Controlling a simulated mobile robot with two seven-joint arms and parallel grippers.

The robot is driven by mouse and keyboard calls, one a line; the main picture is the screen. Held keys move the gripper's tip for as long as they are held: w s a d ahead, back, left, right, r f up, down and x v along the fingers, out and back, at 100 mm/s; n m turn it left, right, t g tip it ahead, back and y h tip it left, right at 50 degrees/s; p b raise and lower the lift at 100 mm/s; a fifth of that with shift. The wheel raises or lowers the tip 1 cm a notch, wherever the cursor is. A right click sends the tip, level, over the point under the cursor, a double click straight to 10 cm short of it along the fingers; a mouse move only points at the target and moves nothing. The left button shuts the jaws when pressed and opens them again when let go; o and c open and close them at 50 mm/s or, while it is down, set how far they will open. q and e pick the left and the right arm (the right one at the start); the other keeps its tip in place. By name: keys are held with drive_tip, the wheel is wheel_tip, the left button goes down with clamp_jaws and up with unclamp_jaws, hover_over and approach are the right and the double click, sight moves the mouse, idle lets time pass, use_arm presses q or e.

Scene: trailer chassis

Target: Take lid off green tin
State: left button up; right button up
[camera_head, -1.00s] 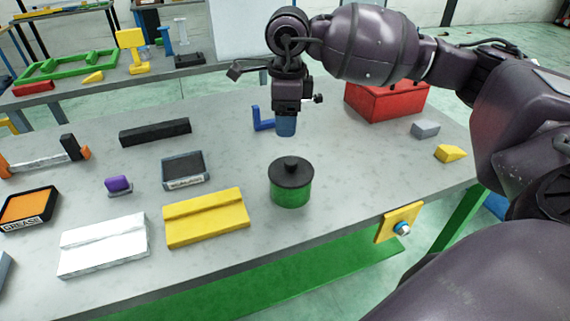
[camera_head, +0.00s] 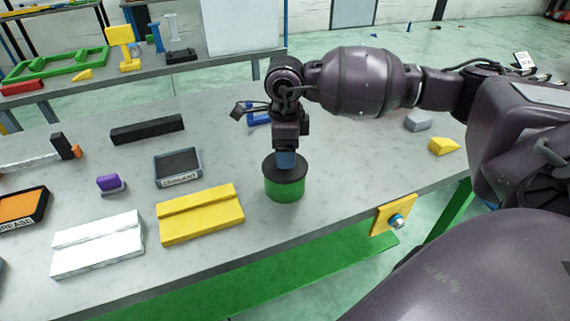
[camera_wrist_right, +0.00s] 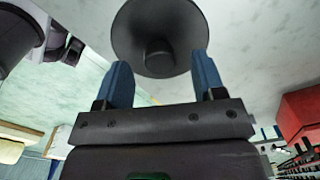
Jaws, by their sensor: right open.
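The green tin (camera_head: 284,189) stands upright on the grey table, with its black lid (camera_head: 274,167) on top. My right gripper (camera_head: 285,160) points down at the lid and hides its knob in the head view. In the right wrist view my right gripper (camera_wrist_right: 162,78) is open, its two blue fingers apart with nothing between them. The black lid (camera_wrist_right: 135,30) and its knob (camera_wrist_right: 158,58) lie just beyond the fingertips in that view. The tin's green body is hidden there. My left gripper is not in view.
A yellow block (camera_head: 200,215) and a white block (camera_head: 98,246) lie left of the tin. A sealant tray (camera_head: 178,165) and a black bar (camera_head: 147,129) lie behind them. A grey block (camera_head: 418,121) and a yellow wedge (camera_head: 444,146) lie at the right. Table between is clear.

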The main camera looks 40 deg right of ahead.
drive_tip(key=shift+f, duration=0.75)
drive_tip(key=c, duration=1)
drive_tip(key=shift+r, duration=0.1)
